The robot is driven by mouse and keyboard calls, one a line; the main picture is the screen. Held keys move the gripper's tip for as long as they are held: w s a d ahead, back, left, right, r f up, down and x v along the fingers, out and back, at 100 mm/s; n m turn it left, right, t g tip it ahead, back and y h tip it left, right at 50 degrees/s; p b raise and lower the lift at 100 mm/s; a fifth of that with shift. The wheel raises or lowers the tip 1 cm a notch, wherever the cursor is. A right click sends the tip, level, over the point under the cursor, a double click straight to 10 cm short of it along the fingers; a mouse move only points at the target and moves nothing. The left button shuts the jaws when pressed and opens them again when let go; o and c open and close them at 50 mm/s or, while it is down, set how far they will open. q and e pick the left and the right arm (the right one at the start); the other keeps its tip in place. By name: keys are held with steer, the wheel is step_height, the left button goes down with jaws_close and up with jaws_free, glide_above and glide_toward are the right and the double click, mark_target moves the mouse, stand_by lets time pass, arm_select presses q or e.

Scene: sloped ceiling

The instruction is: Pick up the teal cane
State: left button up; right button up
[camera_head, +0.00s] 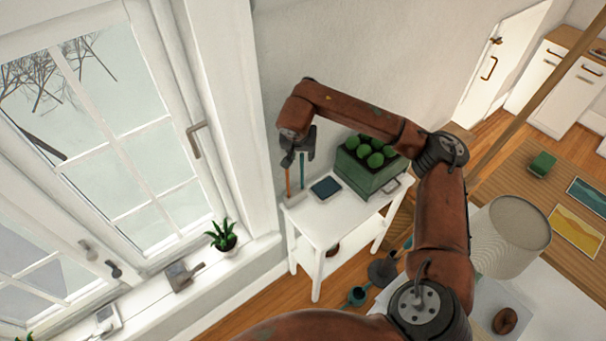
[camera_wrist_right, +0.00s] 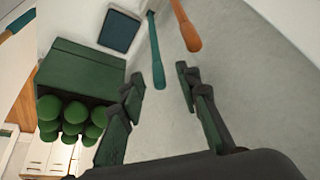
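The teal cane (camera_head: 302,171) stands upright at the back of the white side table (camera_head: 326,222), next to an orange cane (camera_head: 288,181). My right gripper (camera_head: 297,157) is above the table, close to the tops of both canes. In the right wrist view, the gripper (camera_wrist_right: 160,82) is open, its fingers spread. The teal cane (camera_wrist_right: 155,49) shows there with its rounded end in the gap between the fingertips, with no visible contact. The orange cane (camera_wrist_right: 186,25) lies just right of it in that view. My left gripper is not in view.
A green box (camera_head: 366,176) with several green balls and a dark blue flat item (camera_head: 325,187) share the tabletop. A wall is close behind. The window sill at left holds a potted plant (camera_head: 222,236). A lampshade (camera_head: 510,237) stands at right.

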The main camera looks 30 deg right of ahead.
steer(key=shift+x, duration=0.8)
steer(key=shift+r, duration=0.15)
steer(key=shift+c, duration=0.3)
jaws_close()
steer(key=shift+r, duration=0.15)
